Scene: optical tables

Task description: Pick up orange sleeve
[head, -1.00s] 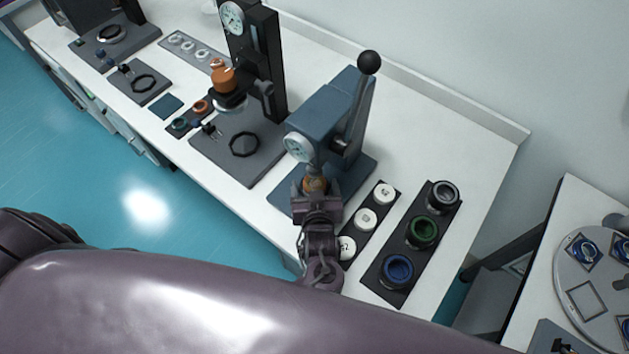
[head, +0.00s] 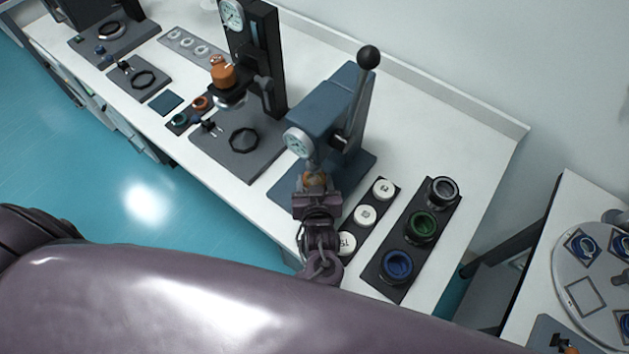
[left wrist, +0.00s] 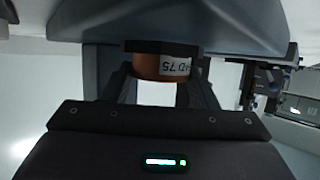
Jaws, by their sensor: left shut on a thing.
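The orange sleeve (head: 315,180) is at the blue lever press (head: 327,120), under its dial and ram. My left gripper (head: 315,186) reaches it from the front and is shut on it. In the left wrist view the sleeve (left wrist: 150,66) sits between my two fingers, with a white label partly readable as "D 75". A dark part of the press is right above the sleeve and hides its top. I cannot tell if the sleeve touches the press. My right gripper is not in view.
Right of the press are a strip of white round pieces (head: 365,215) and a dark tray (head: 384,284) with black, green and blue rings. Left is a black stand (head: 264,60) with an orange piece (head: 223,75). The table's back right is clear.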

